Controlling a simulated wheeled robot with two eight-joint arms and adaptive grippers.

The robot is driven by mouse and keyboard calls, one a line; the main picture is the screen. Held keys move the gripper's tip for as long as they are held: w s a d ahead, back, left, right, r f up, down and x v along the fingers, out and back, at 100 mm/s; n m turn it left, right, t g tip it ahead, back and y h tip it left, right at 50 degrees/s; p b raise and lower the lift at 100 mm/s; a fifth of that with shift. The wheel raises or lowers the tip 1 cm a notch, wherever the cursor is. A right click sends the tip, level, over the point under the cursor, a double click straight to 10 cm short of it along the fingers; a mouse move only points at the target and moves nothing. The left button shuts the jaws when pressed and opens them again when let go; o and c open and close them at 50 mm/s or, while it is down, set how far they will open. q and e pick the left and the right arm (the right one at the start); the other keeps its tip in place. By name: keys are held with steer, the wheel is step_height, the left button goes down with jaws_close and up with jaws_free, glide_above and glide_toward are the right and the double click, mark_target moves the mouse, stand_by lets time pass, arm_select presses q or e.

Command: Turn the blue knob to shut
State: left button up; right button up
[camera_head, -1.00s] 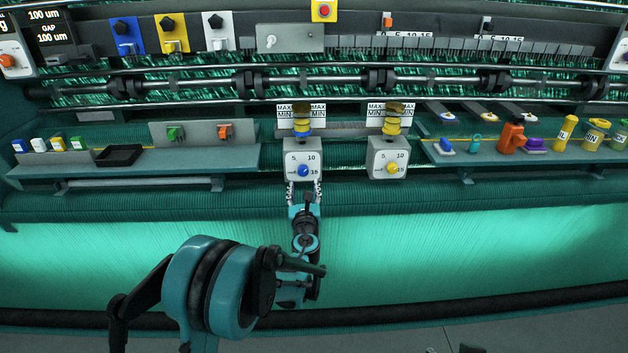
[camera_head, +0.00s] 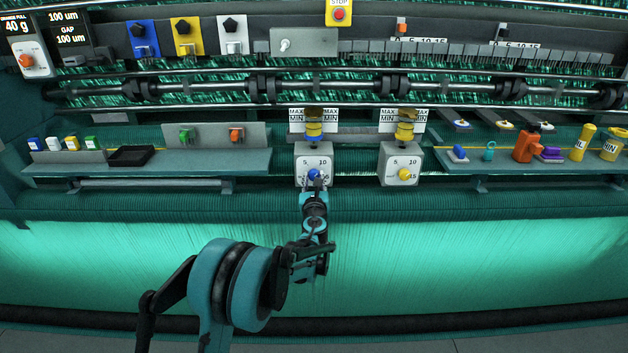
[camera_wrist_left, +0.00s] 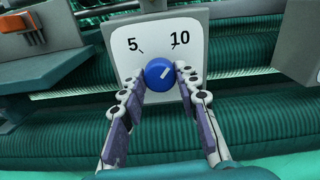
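The blue knob (camera_head: 314,174) is on the white dial plate (camera_head: 302,157) of the left grey box, under the left yellow and blue spool. In the left wrist view, the knob (camera_wrist_left: 159,73) has a white mark slanting to the upper right, toward the printed 10. My left gripper (camera_head: 315,183) is at the dial, its arm coming up from below. In the left wrist view, the fingers (camera_wrist_left: 160,76) lie on both sides of the knob, tips against or very near its edges. The lower dial marks are hidden there. My right gripper is not in view.
A similar box with a yellow knob (camera_head: 404,174) stands to the right. A shelf at left (camera_head: 240,160) holds a black tray (camera_head: 131,156) and small coloured blocks. A right shelf carries an orange bottle (camera_head: 526,145) and yellow containers. Pale green threads spread below the dials.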

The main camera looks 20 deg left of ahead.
arm_select(q)
steer(key=shift+c, duration=1)
steer(key=shift+n, duration=16)
